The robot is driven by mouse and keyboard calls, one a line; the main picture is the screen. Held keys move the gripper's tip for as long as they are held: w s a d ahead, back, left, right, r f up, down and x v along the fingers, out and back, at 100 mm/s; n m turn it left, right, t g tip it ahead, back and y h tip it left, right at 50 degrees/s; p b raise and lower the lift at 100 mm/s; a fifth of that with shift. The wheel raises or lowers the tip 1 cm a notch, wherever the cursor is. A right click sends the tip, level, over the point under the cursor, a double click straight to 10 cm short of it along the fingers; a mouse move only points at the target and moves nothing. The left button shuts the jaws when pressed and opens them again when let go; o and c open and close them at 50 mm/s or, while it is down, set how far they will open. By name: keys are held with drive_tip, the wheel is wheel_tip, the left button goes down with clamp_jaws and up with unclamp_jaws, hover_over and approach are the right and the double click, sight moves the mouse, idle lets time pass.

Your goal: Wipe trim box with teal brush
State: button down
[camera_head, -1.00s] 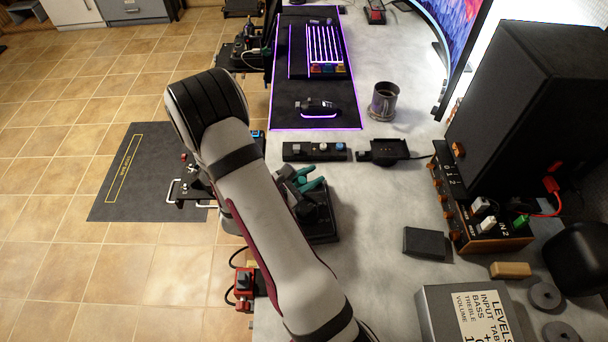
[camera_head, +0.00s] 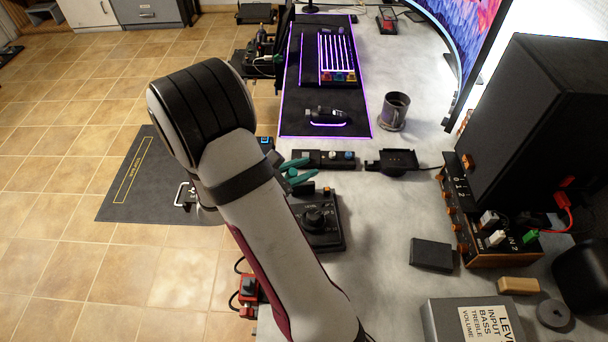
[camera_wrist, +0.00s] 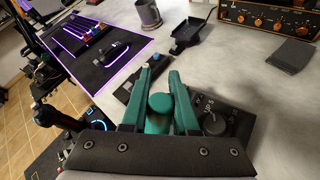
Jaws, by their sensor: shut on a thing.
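My gripper (camera_head: 298,172) has teal fingers and shows in the wrist view (camera_wrist: 160,86). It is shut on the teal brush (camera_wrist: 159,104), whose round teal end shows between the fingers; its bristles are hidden. A black box with a round knob (camera_head: 317,217) and white lettering lies on the desk below and right of the gripper in the head view. It is probably the trim box, but its lettering is too small to confirm. In the wrist view this box (camera_wrist: 238,122) is just right of the fingers, partly hidden by them. I cannot tell whether the brush touches it.
A narrow switch strip (camera_head: 325,160) and a black cradle (camera_head: 398,162) lie beyond the gripper. A dark mug (camera_head: 394,110) stands behind them. A flat black block (camera_head: 431,254) lies right of the knob box, with bare desk between. A large black speaker (camera_head: 535,130) stands at right.

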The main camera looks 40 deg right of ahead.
drive_tip(key=shift+r, duration=0.95)
